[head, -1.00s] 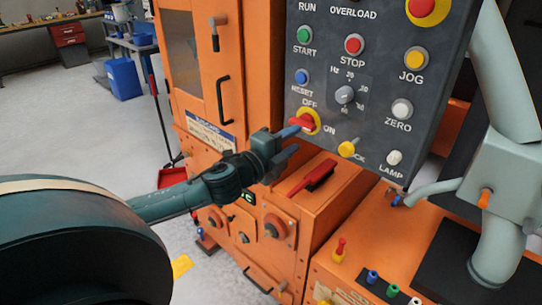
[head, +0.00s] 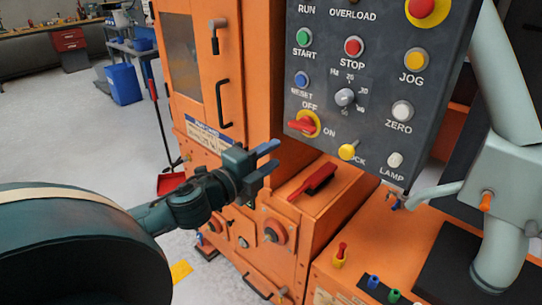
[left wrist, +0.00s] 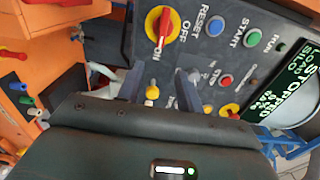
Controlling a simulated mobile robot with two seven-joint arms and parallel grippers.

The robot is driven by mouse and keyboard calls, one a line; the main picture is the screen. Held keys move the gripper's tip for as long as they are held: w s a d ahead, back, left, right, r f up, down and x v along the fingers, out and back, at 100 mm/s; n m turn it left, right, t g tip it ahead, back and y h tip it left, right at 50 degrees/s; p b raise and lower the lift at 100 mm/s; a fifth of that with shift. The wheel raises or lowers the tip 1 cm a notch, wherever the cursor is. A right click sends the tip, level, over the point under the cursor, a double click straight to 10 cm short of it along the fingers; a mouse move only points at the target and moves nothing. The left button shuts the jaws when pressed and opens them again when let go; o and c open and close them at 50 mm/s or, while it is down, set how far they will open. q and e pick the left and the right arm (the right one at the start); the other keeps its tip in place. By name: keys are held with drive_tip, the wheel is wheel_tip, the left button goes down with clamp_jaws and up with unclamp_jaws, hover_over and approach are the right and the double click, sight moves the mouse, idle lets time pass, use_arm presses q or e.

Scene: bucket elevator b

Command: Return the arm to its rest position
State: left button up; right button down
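My left gripper (head: 272,156) is in the middle of the head view, in front of the orange machine and below and left of the control panel (head: 368,125). Its two fingers are apart with nothing between them. In the left wrist view the fingers (left wrist: 159,84) are also spread, with the panel beyond them. The red-and-yellow OFF/ON switch (head: 303,124) is up and right of the gripper, apart from it; it also shows in the left wrist view (left wrist: 160,27). My right gripper is not in view.
The orange machine body (head: 188,85) stands close behind the gripper, with a black door handle (head: 223,103). A red-handled brush (head: 312,181) lies on an orange ledge. Open grey floor (head: 60,130) lies to the left, with a blue bin (head: 124,82) farther back.

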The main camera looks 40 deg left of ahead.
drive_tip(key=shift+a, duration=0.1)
use_arm(q)
drive_tip(key=s+d+f+n+g+p, duration=0.25)
drive_tip(key=s+f+n, duration=0.2)
drive_tip(key=f, duration=0.35)
drive_tip(key=s+d+f+n+g+p, duration=0.1)
drive_tip(key=s+d+f+n+g, duration=0.15)
drive_tip(key=f+n, duration=0.45)
drive_tip(key=s+d+f+n+g+h, duration=0.1)
drive_tip(key=s+d+f+n, duration=0.1)
drive_tip(key=d, duration=0.5)
drive_tip(key=s+d+f+n+g+h+p, duration=0.1)
drive_tip(key=s+d+f+n, duration=0.1)
drive_tip(key=s+d+f, duration=0.3)
wheel_tip(320, 180, down, 2)
drive_tip(key=d, duration=0.2)
drive_tip(key=shift+s+d+f, duration=0.15)
drive_tip(key=shift+s+d, duration=0.15)
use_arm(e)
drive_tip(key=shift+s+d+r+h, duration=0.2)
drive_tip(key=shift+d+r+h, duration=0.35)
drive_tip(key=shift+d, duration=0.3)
use_arm(q)
drive_tip(key=shift+n, duration=0.25)
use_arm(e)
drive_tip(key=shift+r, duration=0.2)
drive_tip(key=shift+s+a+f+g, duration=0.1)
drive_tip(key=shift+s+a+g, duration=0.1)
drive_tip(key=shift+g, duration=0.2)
